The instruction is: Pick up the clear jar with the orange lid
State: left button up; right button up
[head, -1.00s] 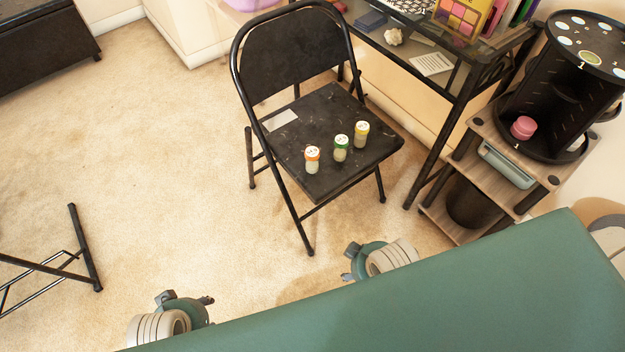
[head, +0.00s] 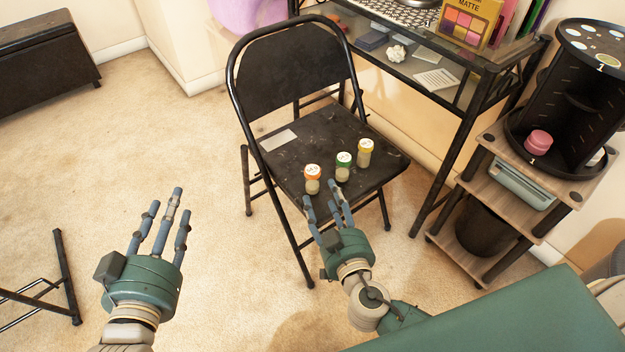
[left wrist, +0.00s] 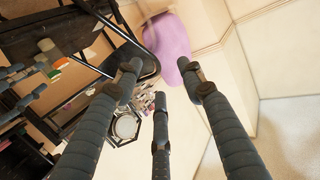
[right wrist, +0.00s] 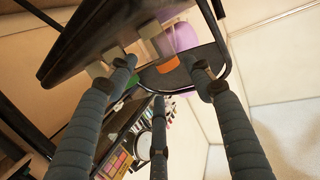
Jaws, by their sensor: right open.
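The clear jar with the orange lid (head: 312,184) stands upright at the front left of the black chair's seat (head: 290,152). In the right wrist view its orange lid (right wrist: 168,66) shows ahead, between the outer fingers. My right gripper (head: 323,201) is open and empty at the seat's front edge, its fingertips just short of the jar and apart from it. A green-lidded jar (head: 343,172) and a yellow-lidded jar (head: 365,157) stand to its right. My left gripper (head: 169,209) is open and empty over the carpet, left of the chair.
The chair's backrest (head: 290,65) rises behind the jars. A glass-topped desk (head: 425,82) stands behind right, and a wooden shelf cart (head: 520,195) with a black rotating organizer (head: 570,95) at the right.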

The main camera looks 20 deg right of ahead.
aim_at(318, 182)
jog(key=w, duration=0.4)
jog(key=shift+w+d+f, duration=0.15)
jog(key=shift+w+f, duration=0.1)
jog(key=shift+f, duration=0.15)
jog(key=w, duration=0.2)
jog(key=w+f, duration=0.1)
jog(key=w, duration=0.1)
jog(key=shift+d+f+b, duration=0.2)
jog(key=shift+b, duration=0.15)
jog(key=shift+w+f, duration=0.1)
jog(key=shift+w, duration=0.45)
pick_arm(q)
jog(key=r, duration=0.1)
jog(key=r+t, duration=0.1)
jog(key=r, duration=0.1)
jog(key=shift+w+d+r+t, duration=0.3)
jog(key=shift+d+r+t, duration=0.05)
jog(key=shift+t, duration=0.05)
pick_arm(e)
jog(key=c, duration=0.9)
